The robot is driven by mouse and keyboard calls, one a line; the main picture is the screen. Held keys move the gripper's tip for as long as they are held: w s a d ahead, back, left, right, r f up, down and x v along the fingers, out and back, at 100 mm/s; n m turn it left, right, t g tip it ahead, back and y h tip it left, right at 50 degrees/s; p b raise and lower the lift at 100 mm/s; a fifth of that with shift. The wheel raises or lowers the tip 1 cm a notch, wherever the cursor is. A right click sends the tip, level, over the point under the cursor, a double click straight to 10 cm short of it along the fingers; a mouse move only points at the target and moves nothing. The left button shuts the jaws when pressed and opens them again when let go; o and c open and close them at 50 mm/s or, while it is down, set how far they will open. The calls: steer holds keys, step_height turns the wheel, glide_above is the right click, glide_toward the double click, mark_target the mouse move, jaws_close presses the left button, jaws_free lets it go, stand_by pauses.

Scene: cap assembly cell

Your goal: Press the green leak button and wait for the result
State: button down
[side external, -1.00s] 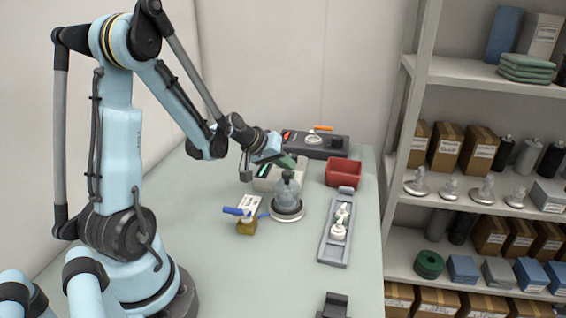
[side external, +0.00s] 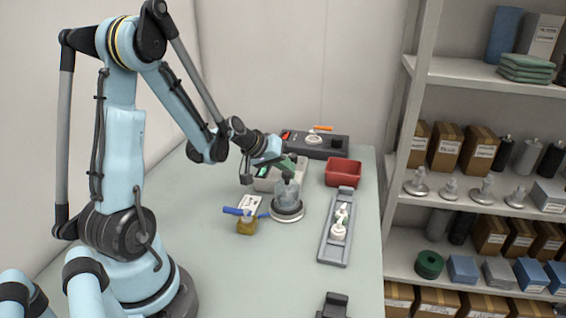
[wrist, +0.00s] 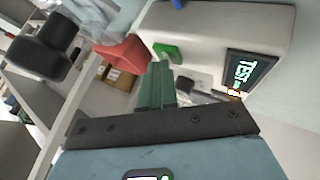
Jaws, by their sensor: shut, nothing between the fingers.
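The leak tester is a pale box (wrist: 215,22), behind my gripper in the side view (side external: 265,185). Its dark screen (wrist: 246,72) shows "TEST" in green letters, with smaller unreadable marks beside it. The green button (wrist: 166,49) sits on the box face. My gripper (wrist: 162,66) has its green fingers shut together and empty, with the tips at the edge of the button in the wrist view; I cannot tell whether they press it.
A red bin (side external: 343,173) stands right of the tester, and a dark panel (side external: 325,147) behind. A grey tray (side external: 328,250) with white fittings lies at the right.

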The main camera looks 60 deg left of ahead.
stand_by(0.3)
steer(key=shift+r, duration=0.85)
steer(key=shift+r, duration=2.5)
steer(key=s+d+r+m+g, duration=0.1)
steer(key=s+d+m, duration=0.3)
steer(key=d, duration=0.5)
steer(key=s+d+r+m+g, duration=0.1)
steer(key=s+d+m, duration=0.3)
steer(key=s+d, duration=0.3)
steer(key=d, duration=0.2)
steer(key=shift+d, duration=0.4)
steer(key=c, duration=1.8)
jaws_free()
